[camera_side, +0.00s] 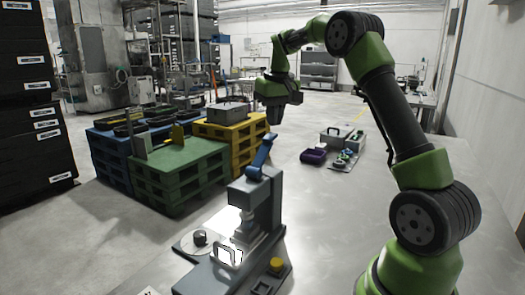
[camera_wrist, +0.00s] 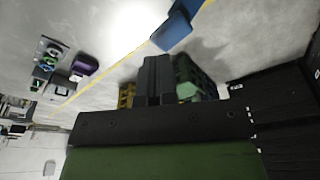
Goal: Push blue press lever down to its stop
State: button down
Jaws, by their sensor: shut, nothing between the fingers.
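The blue press lever (camera_side: 262,155) stands raised, tilted up and to the right from the top of a grey bench press (camera_side: 258,205). My gripper (camera_side: 273,120) hangs just above the lever's upper end in the side view, with its fingers pointing down. A small gap seems to show between them; contact cannot be made out for sure. In the wrist view my gripper (camera_wrist: 157,60) has its two black fingers together with nothing between them. The blue lever (camera_wrist: 178,27) shows at the top, just beyond and right of the fingertips. The press body is hardly visible there.
The press stands on a grey metal table (camera_side: 330,225). A yellow button (camera_side: 276,265) is by its base, and a round plate (camera_side: 198,241) lies to the left. Green pallets (camera_side: 178,170) and yellow pallets (camera_side: 235,135) stand behind. A purple bin (camera_side: 313,156) sits behind to the right.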

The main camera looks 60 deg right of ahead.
jog(key=shift+r, duration=2.45)
jog(key=s+a+r+n+t, duration=0.1)
jog(key=s+a+r+t, duration=0.2)
jog(key=a, duration=0.7)
jog(key=s+a+f+n+t+y, duration=0.1)
jog(key=s+a+f, duration=0.4)
jog(key=s+a, duration=0.9)
jog(key=shift+s+a+t+y, duration=0.25)
jog(key=shift+s+t+y, duration=0.35)
jog(key=shift+s+y, duration=0.55)
